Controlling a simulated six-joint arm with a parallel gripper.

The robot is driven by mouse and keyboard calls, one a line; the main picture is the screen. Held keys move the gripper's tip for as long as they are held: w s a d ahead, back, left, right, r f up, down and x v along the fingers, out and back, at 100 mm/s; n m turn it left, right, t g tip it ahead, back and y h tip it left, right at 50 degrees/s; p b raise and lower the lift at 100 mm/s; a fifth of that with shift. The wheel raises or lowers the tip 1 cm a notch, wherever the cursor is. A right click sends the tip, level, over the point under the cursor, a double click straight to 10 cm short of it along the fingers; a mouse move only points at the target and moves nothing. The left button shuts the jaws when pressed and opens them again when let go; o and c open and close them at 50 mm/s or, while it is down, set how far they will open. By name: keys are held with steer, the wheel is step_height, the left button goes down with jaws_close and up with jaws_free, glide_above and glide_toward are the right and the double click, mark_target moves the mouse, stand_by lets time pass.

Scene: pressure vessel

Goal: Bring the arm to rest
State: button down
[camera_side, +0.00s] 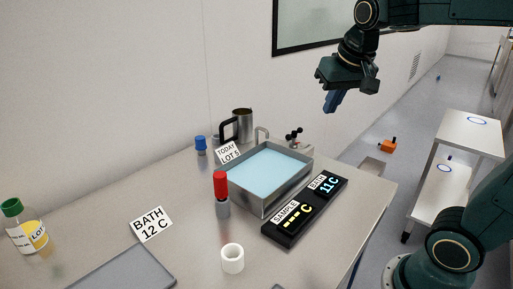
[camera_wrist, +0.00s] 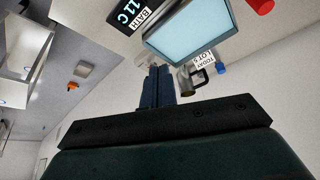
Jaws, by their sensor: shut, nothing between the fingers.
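My gripper (camera_side: 334,101) is shut and empty. It hangs in the air above and beyond the back right of the bench, well clear of everything on it. In the wrist view its blue fingers (camera_wrist: 157,82) lie side by side, pressed together. My dark green arm comes in from the upper right in the side view. A metal water bath (camera_side: 264,178) with pale blue water stands on the bench below and left of my gripper. The bath also shows upside down in the wrist view (camera_wrist: 192,32).
A black display (camera_side: 304,208) reads "SAMPLE --- C" and "BATH 11C". A red-capped vessel (camera_side: 222,193), white ring (camera_side: 232,258), steel jug (camera_side: 242,124), blue-capped vial (camera_side: 200,144) and green-capped bottle (camera_side: 24,226) stand on the bench. A white cart (camera_side: 470,134) stands at right.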

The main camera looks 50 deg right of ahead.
steer(key=s+a+f+n+y, duration=0.1)
steer(key=s+a+f+n, duration=0.2)
steer(key=s, duration=0.3)
steer(key=s+a+f+n+t+y, duration=0.1)
steer(key=s+a+f+n, duration=0.2)
steer(key=s+a, duration=0.2)
steer(key=shift+s, duration=0.55)
